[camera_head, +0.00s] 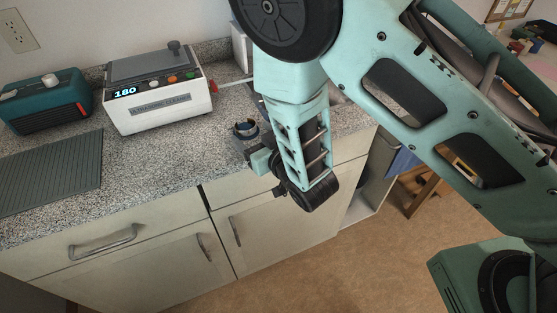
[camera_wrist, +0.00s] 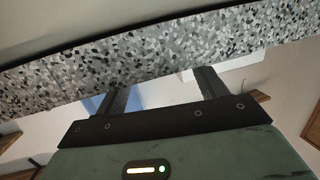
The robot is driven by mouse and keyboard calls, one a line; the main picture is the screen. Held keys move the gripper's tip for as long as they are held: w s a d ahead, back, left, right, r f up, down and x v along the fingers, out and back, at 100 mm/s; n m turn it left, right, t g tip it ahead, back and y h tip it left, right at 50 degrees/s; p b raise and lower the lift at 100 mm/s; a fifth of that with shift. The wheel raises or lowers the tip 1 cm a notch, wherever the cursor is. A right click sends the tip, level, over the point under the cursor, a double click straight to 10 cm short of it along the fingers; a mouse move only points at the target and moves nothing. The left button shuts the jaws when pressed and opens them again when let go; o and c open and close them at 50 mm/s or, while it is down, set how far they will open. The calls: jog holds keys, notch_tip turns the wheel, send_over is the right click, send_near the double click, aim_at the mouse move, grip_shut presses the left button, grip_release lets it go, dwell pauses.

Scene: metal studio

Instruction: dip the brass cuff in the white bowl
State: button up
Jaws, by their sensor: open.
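My gripper (camera_head: 243,149) is at the front edge of the speckled counter (camera_head: 165,168), close to a small round vessel (camera_head: 245,128) with a dark rim. In the wrist view its two dark fingers (camera_wrist: 162,86) stand wide apart, with nothing between them but the counter's edge and floor behind. I cannot make out a brass cuff in either view. I cannot make out a white bowl either; my arm hides part of the counter's right side.
A white ultrasonic cleaner (camera_head: 158,110) showing 180 stands at the back. A teal box with knobs (camera_head: 46,100) and a ribbed grey mat (camera_head: 52,172) lie to its left. Cabinet doors (camera_head: 265,235) are below the edge. The counter before the cleaner is clear.

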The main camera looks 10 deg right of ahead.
jog(key=v, duration=1)
jog(key=shift+s+p, duration=0.2)
jog(key=shift+p, duration=0.25)
